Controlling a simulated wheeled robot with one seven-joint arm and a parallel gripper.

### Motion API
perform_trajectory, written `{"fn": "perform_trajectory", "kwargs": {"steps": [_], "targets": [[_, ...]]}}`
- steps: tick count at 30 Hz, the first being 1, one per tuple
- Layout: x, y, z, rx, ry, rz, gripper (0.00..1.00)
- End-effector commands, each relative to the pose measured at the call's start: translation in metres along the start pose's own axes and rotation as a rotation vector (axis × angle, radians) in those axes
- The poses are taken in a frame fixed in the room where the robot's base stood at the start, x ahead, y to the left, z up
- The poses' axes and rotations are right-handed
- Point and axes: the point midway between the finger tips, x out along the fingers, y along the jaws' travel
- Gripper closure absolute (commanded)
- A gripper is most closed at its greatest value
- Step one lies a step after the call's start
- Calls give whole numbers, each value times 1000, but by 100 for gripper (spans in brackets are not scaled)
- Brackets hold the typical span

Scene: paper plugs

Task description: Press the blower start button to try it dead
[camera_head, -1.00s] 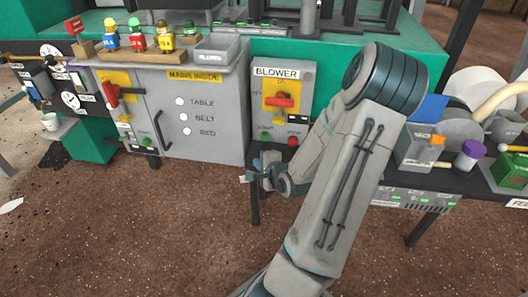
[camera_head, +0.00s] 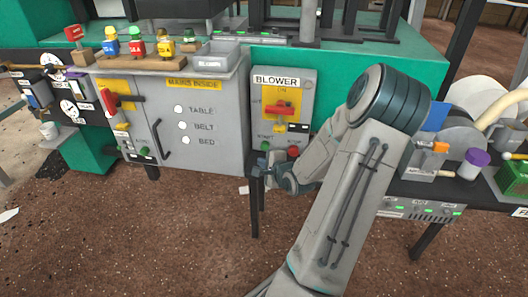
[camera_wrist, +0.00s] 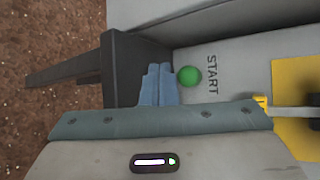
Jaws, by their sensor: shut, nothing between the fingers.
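The grey blower panel (camera_head: 297,84) is on the green machine's front, with a red handle (camera_head: 280,109) lying roughly level. Its green start button (camera_head: 265,146) is at the lower left, with a red button (camera_head: 294,151) to its right. In the wrist view the green button (camera_wrist: 188,76) sits beside the word START. My gripper (camera_head: 259,165) is just below the start button. In the wrist view the closed, empty blue-grey fingers (camera_wrist: 160,73) are beside the button, to its left in the picture. I cannot tell whether they touch the panel.
A grey cabinet (camera_head: 225,145) with a red handle (camera_head: 118,100) stands left of the panel. A dark table leg (camera_head: 254,210) is below my gripper. A bench with a purple-lidded jar (camera_head: 473,164) is to the right. The brown floor in front is open.

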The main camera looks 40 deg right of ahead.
Motion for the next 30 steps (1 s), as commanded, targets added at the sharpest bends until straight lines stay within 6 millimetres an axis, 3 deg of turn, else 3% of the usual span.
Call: {"fn": "perform_trajectory", "kwargs": {"steps": [4, 12, 30], "targets": [[12, -12, -9, 3, 0, -1, 100], [24, -18, -17, 0, 0, 1, 100], [25, -18, -18, 0, 0, 1, 100]]}}
